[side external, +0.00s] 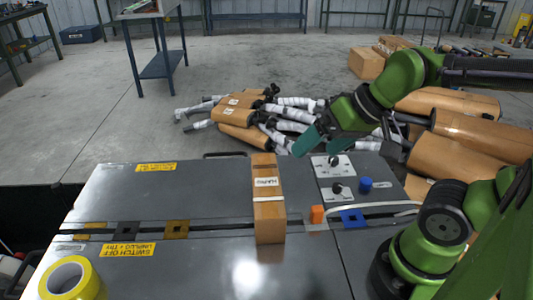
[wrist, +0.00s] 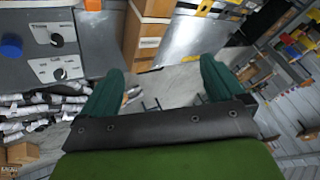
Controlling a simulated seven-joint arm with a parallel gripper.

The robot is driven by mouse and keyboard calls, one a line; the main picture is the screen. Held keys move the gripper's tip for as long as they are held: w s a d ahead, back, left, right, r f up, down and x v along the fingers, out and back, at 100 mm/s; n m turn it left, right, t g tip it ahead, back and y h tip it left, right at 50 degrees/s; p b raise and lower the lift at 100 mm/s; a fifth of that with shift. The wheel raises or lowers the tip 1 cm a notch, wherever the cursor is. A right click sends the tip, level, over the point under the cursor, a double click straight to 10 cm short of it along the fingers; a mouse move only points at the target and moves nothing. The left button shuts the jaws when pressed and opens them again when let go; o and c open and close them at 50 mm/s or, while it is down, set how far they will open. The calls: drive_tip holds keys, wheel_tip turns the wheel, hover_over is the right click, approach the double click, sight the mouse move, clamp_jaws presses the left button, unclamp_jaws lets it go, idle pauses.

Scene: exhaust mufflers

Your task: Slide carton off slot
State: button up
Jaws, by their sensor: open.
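The carton (side external: 268,205) is a tall, narrow brown box with a white label. It stands on the grey metal table (side external: 120,200) across the dark slot (side external: 215,227) that runs along the tabletop. In the wrist view the carton (wrist: 148,35) shows at the upper middle, beyond my fingertips. My gripper (side external: 303,143) is above the table's back edge, to the right of the carton and apart from it. In the wrist view my gripper (wrist: 160,78) has its two green fingers spread wide with nothing between them.
A control panel (side external: 340,178) with black knobs and a blue button (side external: 365,184) lies right of the carton. An orange block (side external: 317,214) sits beside the slot. A yellow tape roll (side external: 70,280) is at front left. Wrapped mufflers (side external: 290,115) lie on the floor behind.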

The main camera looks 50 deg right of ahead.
sight(264, 170)
drive_tip(key=w+f+g, duration=0.1)
drive_tip(key=w+g, duration=0.1)
drive_tip(key=w, duration=0.2)
drive_tip(key=w+f+m+g+h, duration=0.1)
drive_tip(key=w+f, duration=0.1)
drive_tip(key=w, duration=0.2)
drive_tip(key=w+f+m+g, duration=0.1)
drive_tip(key=w+f+g, duration=0.1)
drive_tip(key=w, duration=0.1)
drive_tip(key=shift+w+a+g, duration=0.3)
drive_tip(key=shift+w, duration=0.1)
drive_tip(key=m, duration=0.1)
drive_tip(key=w+m, duration=0.1)
drive_tip(key=w+m+g+h, duration=0.1)
drive_tip(key=shift+d+r, duration=0.3)
wheel_tip(264, 170, down, 17)
drive_tip(key=shift+r, duration=0.1)
drive_tip(key=shift+c, duration=0.2)
drive_tip(key=c, duration=1.1)
drive_tip(key=shift+w+d, duration=3.15)
drive_tip(key=shift+d, duration=0.05)
drive_tip(key=shift+c, duration=0.2)
